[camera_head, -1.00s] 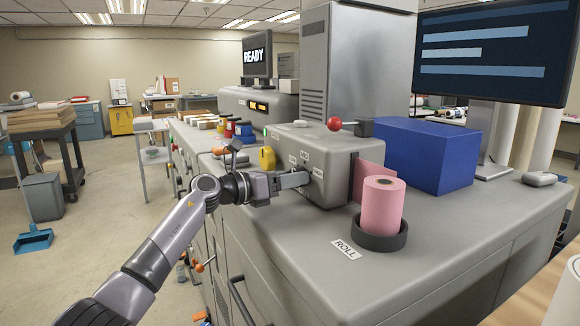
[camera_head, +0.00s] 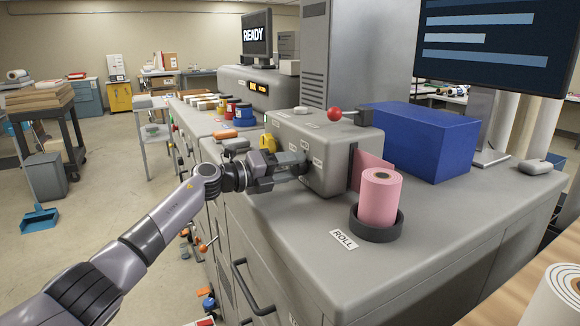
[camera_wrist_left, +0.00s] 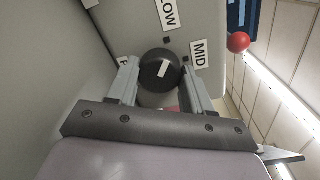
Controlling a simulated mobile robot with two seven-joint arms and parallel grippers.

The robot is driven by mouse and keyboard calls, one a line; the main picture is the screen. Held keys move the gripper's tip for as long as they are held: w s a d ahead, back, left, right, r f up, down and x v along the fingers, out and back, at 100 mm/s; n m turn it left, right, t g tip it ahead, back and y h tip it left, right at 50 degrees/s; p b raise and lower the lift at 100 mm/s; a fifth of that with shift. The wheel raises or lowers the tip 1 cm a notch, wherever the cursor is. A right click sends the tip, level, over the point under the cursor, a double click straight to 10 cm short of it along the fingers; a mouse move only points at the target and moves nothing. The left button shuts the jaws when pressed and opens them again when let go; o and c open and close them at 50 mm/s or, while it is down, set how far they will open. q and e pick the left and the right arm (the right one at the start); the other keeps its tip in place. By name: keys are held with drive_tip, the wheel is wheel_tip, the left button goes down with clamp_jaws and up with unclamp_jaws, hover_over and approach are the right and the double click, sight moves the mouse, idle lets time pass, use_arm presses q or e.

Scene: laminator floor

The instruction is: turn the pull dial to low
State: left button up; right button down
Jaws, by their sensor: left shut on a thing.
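The pull dial (camera_wrist_left: 150,82) is a round black knob with a white pointer mark, on the face of a grey box (camera_head: 345,142). In the left wrist view, it sits between the two fingers of my left gripper (camera_wrist_left: 162,78), which is shut on it. Labels reading LOW (camera_wrist_left: 169,12) and MID (camera_wrist_left: 199,53) are beside the dial; another label is mostly hidden by a finger. The white mark is slanted, and I cannot tell which label it points to. In the head view, my left gripper (camera_head: 300,164) reaches the box's left face and hides the dial.
A red ball (camera_head: 334,114) stands out above the box. A pink roll (camera_head: 380,198) in a dark holder and a blue box (camera_head: 425,140) are to its right. A yellow object (camera_head: 269,144) is just behind the gripper.

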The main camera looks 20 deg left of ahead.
use_arm(q)
drive_tip(key=shift+n, duration=0.5)
drive_tip(key=o, duration=1)
drive_tip(key=shift+o, duration=0.2)
drive_tip(key=shift+a, duration=0.1)
drive_tip(key=v, duration=0.5)
drive_tip(key=shift+s+a+f+b, duration=0.1)
drive_tip(key=shift+s+a+b, duration=0.1)
drive_tip(key=shift+b, duration=0.2)
drive_tip(key=shift+v, duration=0.75)
